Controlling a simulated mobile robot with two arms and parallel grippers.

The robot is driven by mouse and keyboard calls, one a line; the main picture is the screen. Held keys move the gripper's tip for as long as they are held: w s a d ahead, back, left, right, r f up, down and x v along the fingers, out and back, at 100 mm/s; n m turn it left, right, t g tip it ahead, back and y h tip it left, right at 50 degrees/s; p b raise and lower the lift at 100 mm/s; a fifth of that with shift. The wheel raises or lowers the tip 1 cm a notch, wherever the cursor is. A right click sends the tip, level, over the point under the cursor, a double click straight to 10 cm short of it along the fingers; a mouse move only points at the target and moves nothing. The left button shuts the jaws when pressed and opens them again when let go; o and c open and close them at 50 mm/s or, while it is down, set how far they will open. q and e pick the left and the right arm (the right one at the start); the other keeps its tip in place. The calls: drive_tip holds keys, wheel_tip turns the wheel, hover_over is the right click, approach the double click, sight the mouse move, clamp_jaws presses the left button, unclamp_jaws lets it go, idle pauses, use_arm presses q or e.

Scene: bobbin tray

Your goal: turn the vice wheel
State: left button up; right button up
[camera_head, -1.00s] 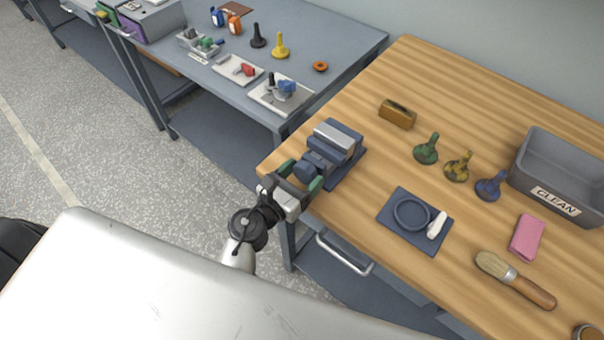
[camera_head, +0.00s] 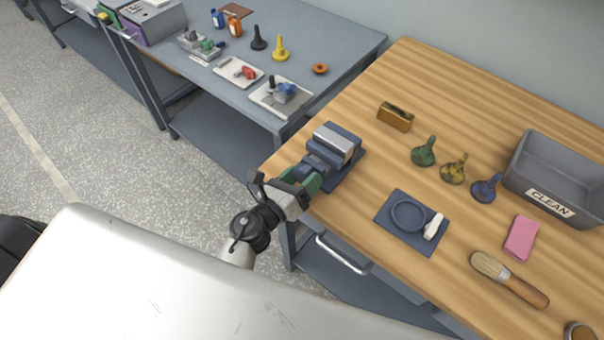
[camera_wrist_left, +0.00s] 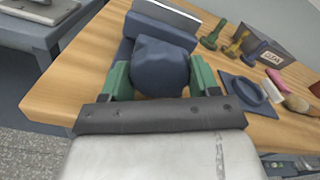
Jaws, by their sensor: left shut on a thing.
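The blue vice (camera_head: 335,147) with a silver jaw block stands at the near left corner of the wooden bench. Its blue wheel (camera_wrist_left: 160,68) faces my left gripper and fills the middle of the left wrist view. My left gripper (camera_head: 309,180) has green finger pads and is shut on the wheel, one finger on each side of it in the left wrist view (camera_wrist_left: 158,82). In the head view the gripper is rolled and hides most of the wheel. My right gripper is in neither view.
A grey table (camera_head: 340,45) stands behind.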

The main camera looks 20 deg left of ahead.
use_arm(q)
drive_tip(key=n+p, duration=0.1)
drive_tip(key=n, duration=0.4)
drive_tip(key=shift+r+n+p, duration=0.1)
drive_tip(key=shift+n+p, duration=0.2)
drive_tip(key=shift+n, duration=0.1)
drive_tip(key=n+p, duration=0.1)
drive_tip(key=n, duration=0.4)
drive_tip(key=n+p, duration=0.2)
drive_tip(key=n, duration=0.3)
drive_tip(key=shift+n, duration=0.4)
drive_tip(key=n+p, duration=0.1)
drive_tip(key=n, duration=0.4)
drive_tip(key=shift+n, duration=0.3)
drive_tip(key=o, duration=0.9)
